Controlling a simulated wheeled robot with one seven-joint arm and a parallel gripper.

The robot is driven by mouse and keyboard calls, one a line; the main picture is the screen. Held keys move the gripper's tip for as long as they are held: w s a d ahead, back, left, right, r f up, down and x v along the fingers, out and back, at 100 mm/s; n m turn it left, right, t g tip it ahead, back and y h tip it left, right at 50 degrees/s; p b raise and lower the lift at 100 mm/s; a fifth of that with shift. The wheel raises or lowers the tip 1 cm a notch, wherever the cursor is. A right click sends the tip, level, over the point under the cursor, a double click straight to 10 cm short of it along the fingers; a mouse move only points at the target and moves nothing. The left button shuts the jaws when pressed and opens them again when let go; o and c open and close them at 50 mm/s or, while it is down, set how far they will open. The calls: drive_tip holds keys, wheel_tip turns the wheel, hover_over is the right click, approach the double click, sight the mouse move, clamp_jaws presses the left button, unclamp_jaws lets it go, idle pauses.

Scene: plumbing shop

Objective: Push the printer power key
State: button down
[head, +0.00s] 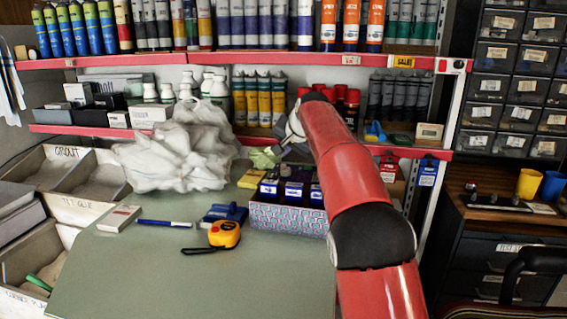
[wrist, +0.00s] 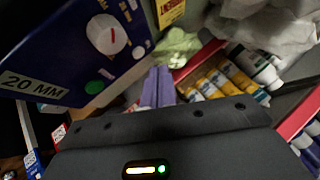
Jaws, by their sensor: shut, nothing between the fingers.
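No printer stands out clearly in the head view. In the head view my gripper is mostly hidden behind my arm, above the blue labelled boxes (head: 294,190).
A patterned box (head: 287,218) holds the blue boxes on the green table (head: 180,270). A yellow tape measure (head: 224,234), a blue pen (head: 164,223) and a white plastic bag (head: 178,155) lie nearby. Shelves of tubes stand behind; the front of the table is clear.

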wheel_tip(320, 180, up, 5)
drive_tip(key=shift+f, duration=0.15)
idle(0.4)
drive_tip(key=s+d+n+g+h, duration=0.1)
drive_tip(key=s+d, duration=0.5)
drive_tip(key=s, duration=0.5)
drive_tip(key=s+d+h, duration=0.1)
drive_tip(key=s+d, duration=0.4)
drive_tip(key=s, duration=0.6)
drive_tip(key=s+d+f+n, duration=0.1)
drive_tip(key=s+f, duration=0.4)
drive_tip(key=s, duration=0.4)
drive_tip(key=s+d+f+n+g+h, duration=0.1)
drive_tip(key=s+d+f, duration=0.1)
drive_tip(key=s+f, duration=0.4)
drive_tip(key=s+d+f+n, duration=0.1)
drive_tip(key=s+f, duration=0.5)
drive_tip(key=s, duration=0.5)
drive_tip(key=shift+s+d+f+g+h, duration=0.15)
drive_tip(key=shift+s+f+g+h, duration=0.05)
drive_tip(key=shift+s+g+h, duration=0.2)
